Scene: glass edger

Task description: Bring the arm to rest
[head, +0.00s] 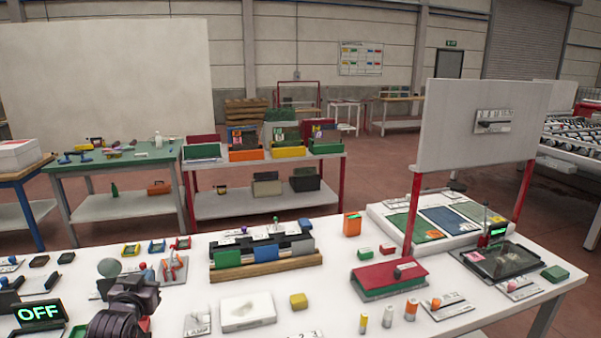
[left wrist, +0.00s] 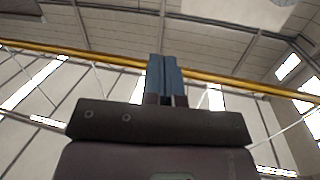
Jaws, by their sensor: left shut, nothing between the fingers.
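My left gripper (left wrist: 164,78) shows in the left wrist view with its two blue-grey fingers together and nothing between them. Behind the fingers there is only roof and wall, so it points upward, clear of any object. In the head view my dark left arm (head: 128,308) comes in at the bottom left, over the near edge of the white table (head: 345,285). I cannot make out its fingertips there. My right gripper is in neither view.
A lit OFF display (head: 39,313) stands left of my arm. Right of it lie a white block (head: 247,312) and a yellow block (head: 299,301). Further back are a rack of coloured plates (head: 262,250), a red-topped box (head: 389,278) and a white upright board (head: 481,125).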

